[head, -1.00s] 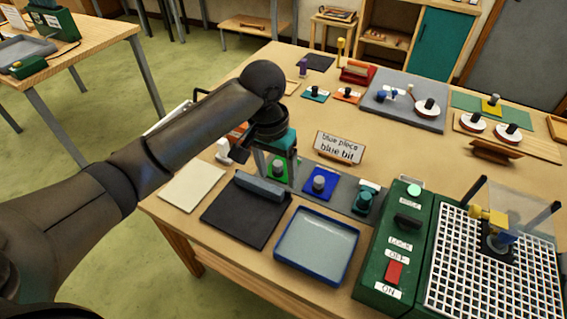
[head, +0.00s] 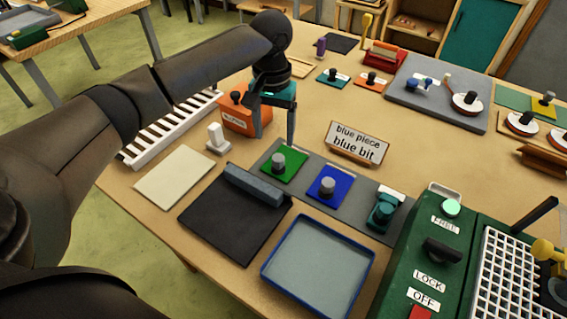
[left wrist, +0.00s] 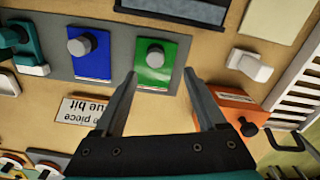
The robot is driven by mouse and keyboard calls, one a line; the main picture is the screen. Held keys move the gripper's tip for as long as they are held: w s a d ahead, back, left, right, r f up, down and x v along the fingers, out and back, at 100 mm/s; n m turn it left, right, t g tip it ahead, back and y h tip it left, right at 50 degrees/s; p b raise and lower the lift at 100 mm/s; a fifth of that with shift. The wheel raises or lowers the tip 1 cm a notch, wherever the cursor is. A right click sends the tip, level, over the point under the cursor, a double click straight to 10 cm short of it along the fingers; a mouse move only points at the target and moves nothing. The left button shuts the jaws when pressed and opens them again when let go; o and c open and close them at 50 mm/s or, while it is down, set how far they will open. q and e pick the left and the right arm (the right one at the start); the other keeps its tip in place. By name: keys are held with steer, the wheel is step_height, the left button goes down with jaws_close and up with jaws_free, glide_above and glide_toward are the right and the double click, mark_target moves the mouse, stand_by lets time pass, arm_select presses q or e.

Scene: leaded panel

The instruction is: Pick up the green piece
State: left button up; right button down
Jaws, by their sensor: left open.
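The green piece (head: 290,163) is a flat green square with a grey knob, lying on a grey mat (head: 352,208) beside the blue piece (head: 328,187). In the left wrist view the green piece (left wrist: 155,78) lies beyond the fingertips, slightly left of the middle of the gap. My left gripper (head: 276,136) is open and empty, above the table just behind the green piece and apart from it. It also shows in the left wrist view (left wrist: 160,78). My right gripper is not in view.
A teal piece (head: 384,210) stands at the mat's right end. A sign reading "blue piece blue bit" (head: 357,143) stands behind. An orange box (head: 240,117), white rack (head: 165,131), black mat (head: 228,220), blue-rimmed tray (head: 318,262) and green machine (head: 440,250) surround it.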

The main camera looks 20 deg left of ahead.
mark_target(278, 157)
arm_select(q)
step_height(278, 157, down, 3)
steer(key=f, duration=0.1)
steer(key=f+b, duration=0.1)
steer(key=f, duration=0.3)
steer(key=shift+d+f, duration=0.15)
steer(key=shift+d, duration=0.25)
jaws_close()
